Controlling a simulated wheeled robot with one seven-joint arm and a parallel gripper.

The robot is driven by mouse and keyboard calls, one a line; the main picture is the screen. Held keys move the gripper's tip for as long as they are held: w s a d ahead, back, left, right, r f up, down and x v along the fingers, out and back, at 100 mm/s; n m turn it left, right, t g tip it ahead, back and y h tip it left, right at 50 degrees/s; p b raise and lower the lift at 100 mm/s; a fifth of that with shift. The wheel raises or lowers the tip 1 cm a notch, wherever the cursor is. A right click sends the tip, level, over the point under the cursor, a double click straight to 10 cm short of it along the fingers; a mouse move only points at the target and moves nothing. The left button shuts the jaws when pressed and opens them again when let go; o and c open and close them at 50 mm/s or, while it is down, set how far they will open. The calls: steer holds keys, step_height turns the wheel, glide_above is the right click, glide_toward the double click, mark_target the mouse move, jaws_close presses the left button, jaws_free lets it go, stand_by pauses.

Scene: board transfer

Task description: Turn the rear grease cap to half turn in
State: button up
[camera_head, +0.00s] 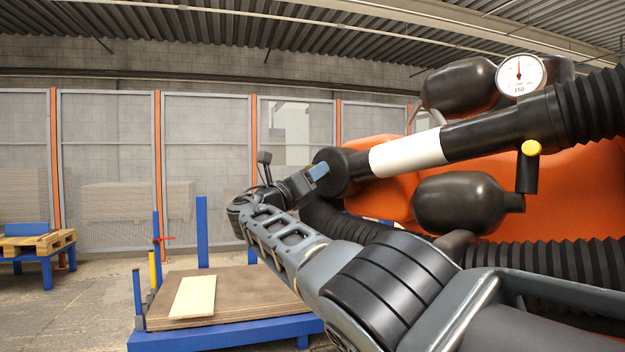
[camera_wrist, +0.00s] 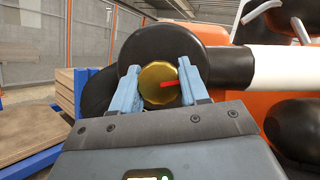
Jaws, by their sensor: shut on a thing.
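The grease cap (camera_wrist: 157,84) is a round brass-coloured knob with a red mark that points to the right in the wrist view. It sits on the black round end (camera_wrist: 135,50) of a black and white cylinder. My gripper (camera_wrist: 160,86) has one blue finger on each side of the cap and is shut on it. In the head view my gripper (camera_head: 318,171) reaches the black end of the cylinder (camera_head: 345,168), and the cap itself is hidden there.
A round dial gauge (camera_head: 521,75) and a yellow knob (camera_head: 531,147) are on the orange machine (camera_head: 590,200). Black bellows hoses run beside it. A blue-framed table (camera_head: 225,335) with a pale board (camera_head: 192,297) stands at lower left.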

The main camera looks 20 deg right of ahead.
steer(key=shift+f+m, duration=0.1)
steer(key=shift+m, duration=0.2)
steer(key=o, duration=1)
steer(key=shift+o, duration=0.2)
steer(key=p+v, duration=0.2)
steer(key=v, duration=0.5)
steer(key=shift+s+a, duration=0.2)
steer(key=shift+a, duration=0.15)
steer(key=shift+f, duration=0.15)
